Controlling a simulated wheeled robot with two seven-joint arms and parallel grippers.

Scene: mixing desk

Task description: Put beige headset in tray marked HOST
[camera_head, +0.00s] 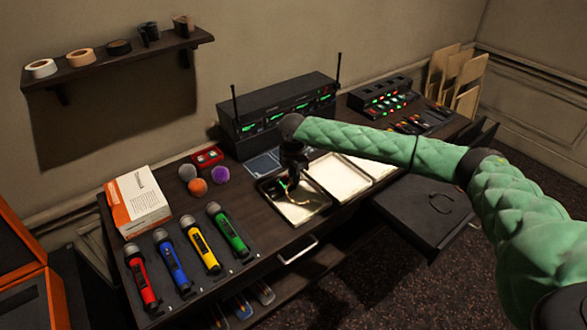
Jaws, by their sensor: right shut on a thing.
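The right arm reaches in from the right, and my right gripper (291,178) points down over the nearest of the white-bottomed trays, the leftmost one (309,212). The gripper is shut on a thin, curved beige headset (298,201), which hangs below the fingers inside the outline of that tray. I cannot tell whether the headset touches the tray floor. Two more trays, a middle one (334,176) and a right one (372,165), stand beside it. No HOST marking can be read in this view. My left gripper is not in view.
Several coloured microphones (201,247), foam balls (198,187) and a white-orange box (139,203) stand on the desk's left. A black receiver rack (277,116) with antennas is behind the trays. An open drawer (408,216) at right holds a dark headset (441,204).

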